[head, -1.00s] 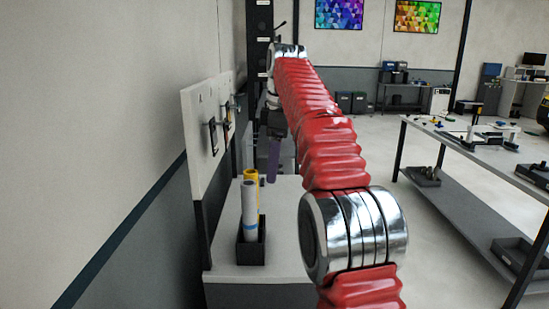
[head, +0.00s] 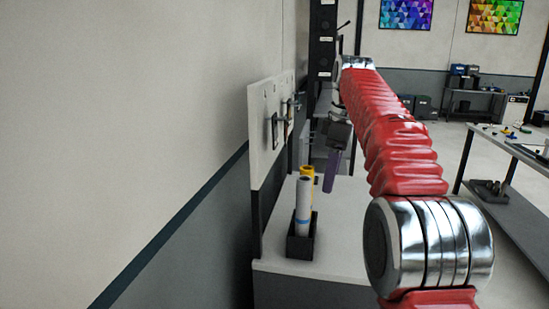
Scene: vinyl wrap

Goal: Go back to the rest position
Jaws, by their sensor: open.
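My gripper (head: 333,168) hangs at the far end of my red-sleeved arm, with purple fingers pointing down. It is open, and nothing shows between its fingers. It is above the pale bench (head: 335,225), behind and to the right of the rolls as seen here. A white roll with a blue band (head: 303,210) and a yellow roll (head: 306,172) stand upright in a black square holder (head: 300,245) on the bench. The gap between the fingers is too small to see clearly.
A white tool panel (head: 264,140) with hanging tools stands along the left wall, behind the bench. A dark rack (head: 321,60) rises beyond my gripper. A worktable (head: 510,150) with small items is at right. Open floor lies between bench and worktable.

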